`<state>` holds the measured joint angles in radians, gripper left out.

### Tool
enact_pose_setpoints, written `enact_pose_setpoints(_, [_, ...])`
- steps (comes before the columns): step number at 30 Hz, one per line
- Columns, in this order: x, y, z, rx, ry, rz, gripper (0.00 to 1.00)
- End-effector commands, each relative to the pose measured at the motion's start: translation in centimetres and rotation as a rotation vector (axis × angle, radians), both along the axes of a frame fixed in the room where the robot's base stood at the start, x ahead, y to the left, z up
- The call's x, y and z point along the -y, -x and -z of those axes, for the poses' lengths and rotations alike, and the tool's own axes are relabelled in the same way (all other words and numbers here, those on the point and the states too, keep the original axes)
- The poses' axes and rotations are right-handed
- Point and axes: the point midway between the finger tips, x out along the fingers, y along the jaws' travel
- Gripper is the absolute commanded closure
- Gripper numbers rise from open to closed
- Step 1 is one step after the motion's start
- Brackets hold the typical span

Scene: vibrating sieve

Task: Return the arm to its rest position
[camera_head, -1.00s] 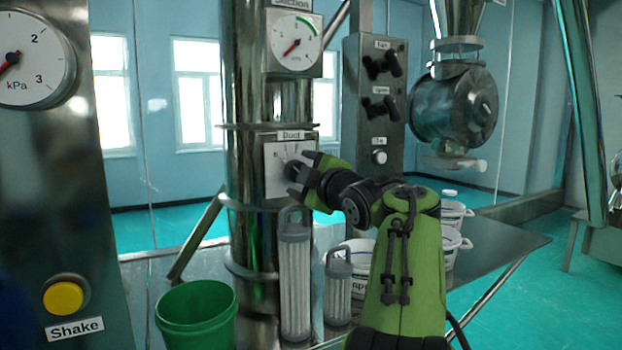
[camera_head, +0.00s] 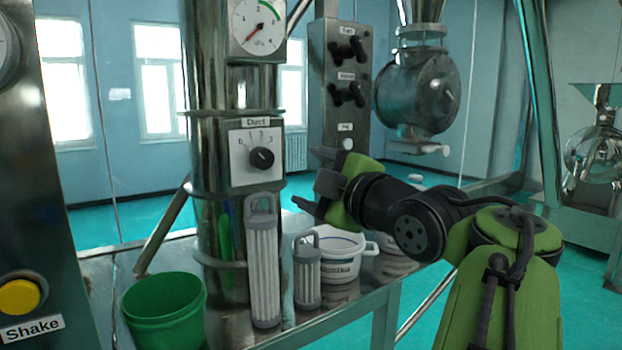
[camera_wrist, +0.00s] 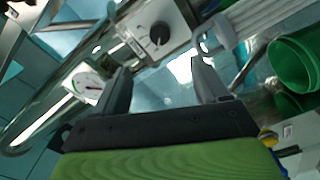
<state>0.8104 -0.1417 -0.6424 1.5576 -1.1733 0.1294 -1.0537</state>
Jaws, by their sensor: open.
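My green and black arm reaches in from the lower right in the head view. My gripper (camera_head: 318,178) is open and empty, to the right of the Duct dial (camera_head: 262,158) and apart from it. The dial is a black knob on a white scale plate on the steel column, and its pointer detail is too small to read surely. In the wrist view, my gripper (camera_wrist: 160,85) shows two spread fingers with nothing between them. The Duct knob (camera_wrist: 159,34) is ahead of them, near the top.
Two grey filter cartridges (camera_head: 263,270) stand on the bench beside a green bucket (camera_head: 165,312). A white tub (camera_head: 341,262) stands below my gripper. The control box (camera_head: 338,100) with black knobs is behind it. A yellow Shake button (camera_head: 19,296) is at lower left.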

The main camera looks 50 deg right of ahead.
Motion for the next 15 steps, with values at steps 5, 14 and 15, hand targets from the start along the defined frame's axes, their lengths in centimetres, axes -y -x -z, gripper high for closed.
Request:
enact_pose_setpoints(5, [0.0,0.0,0.0,0.000,0.000,0.000,0.27])
enact_pose_setpoints(14, [-5.2,-2.9,4.0,-0.050,-0.311,-0.071,0.27])
enact_pose_setpoints(15, [-7.7,-3.6,6.2,-0.097,-0.438,-0.089,0.27])
